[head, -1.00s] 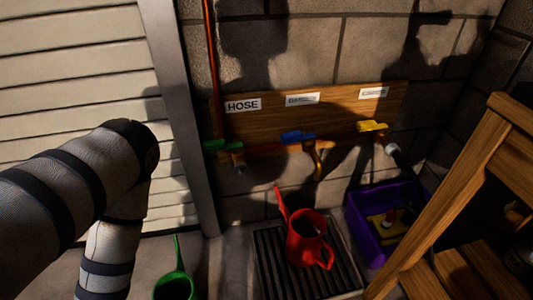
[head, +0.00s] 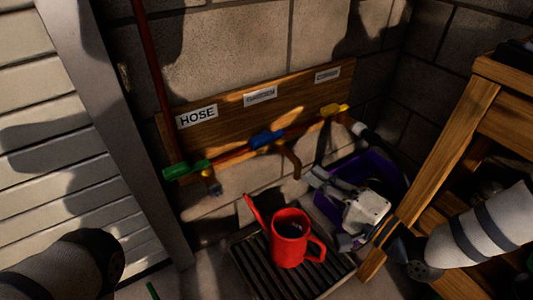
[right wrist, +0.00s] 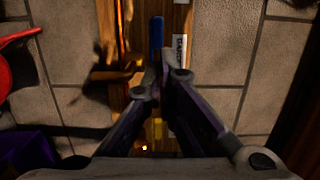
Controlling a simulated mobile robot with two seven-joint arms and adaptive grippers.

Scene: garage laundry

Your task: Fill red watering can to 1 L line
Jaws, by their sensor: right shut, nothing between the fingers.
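The red watering can (head: 291,250) stands upright on a dark floor grate (head: 262,271), its spout pointing up-left. Its inside is dark; I cannot make out a water level or a line. The blue-handled tap (head: 265,139) has a bent brass spout (head: 291,160) above the can in the picture. No water stream shows. My right gripper (head: 314,177) is shut and empty, right of that spout. In the right wrist view, its fingertips (right wrist: 164,75) are just below the blue handle (right wrist: 157,34); contact is unclear. My left gripper is out of view.
A green tap (head: 187,170) under the HOSE label and a yellow tap (head: 333,110) share the copper pipe. A purple bin (head: 388,166) sits behind my right gripper. Wooden shelving (head: 450,150) stands at the right, close to my right arm.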

